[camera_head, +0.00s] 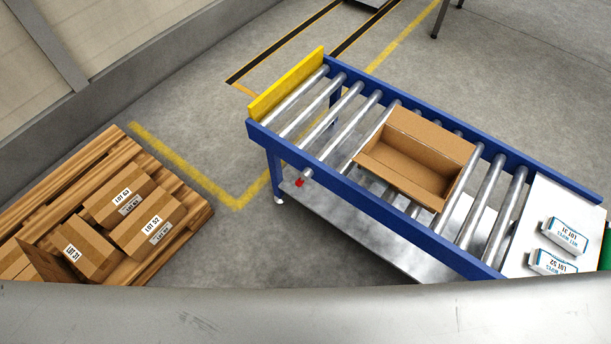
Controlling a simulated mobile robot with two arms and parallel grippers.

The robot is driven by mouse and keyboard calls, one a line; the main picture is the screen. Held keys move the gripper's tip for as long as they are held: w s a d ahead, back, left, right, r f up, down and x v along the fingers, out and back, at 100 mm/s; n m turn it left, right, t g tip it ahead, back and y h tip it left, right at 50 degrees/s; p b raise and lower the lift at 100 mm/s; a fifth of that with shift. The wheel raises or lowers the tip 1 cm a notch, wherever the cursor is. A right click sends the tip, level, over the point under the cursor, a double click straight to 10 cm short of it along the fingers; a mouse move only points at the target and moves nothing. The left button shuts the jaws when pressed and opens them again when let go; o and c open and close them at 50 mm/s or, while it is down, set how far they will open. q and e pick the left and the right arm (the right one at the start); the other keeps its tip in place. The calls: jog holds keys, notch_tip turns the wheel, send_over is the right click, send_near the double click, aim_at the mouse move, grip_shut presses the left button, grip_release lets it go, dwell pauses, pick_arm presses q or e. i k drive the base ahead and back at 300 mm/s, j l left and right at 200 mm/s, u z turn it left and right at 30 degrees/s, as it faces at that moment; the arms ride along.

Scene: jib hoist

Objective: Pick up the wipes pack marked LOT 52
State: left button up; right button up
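The wipes pack marked LOT 52 (552,263) is a small white and blue pack. It lies on the white end plate (532,215) of the roller conveyor, at the lower right of the head view. A similar wipes pack marked LOT 31 (565,236) lies just behind it, with a narrow gap between them. Neither of my grippers shows in this view.
An open, empty cardboard box (418,157) sits on the conveyor's rollers. The blue conveyor frame (365,204) has a yellow end stop (287,84). A wooden pallet (97,160) at the left holds several cartons, including one marked LOT 52 (146,222). A grey surface crosses the bottom.

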aim_at(542, 262)
jog(key=z, duration=2.25)
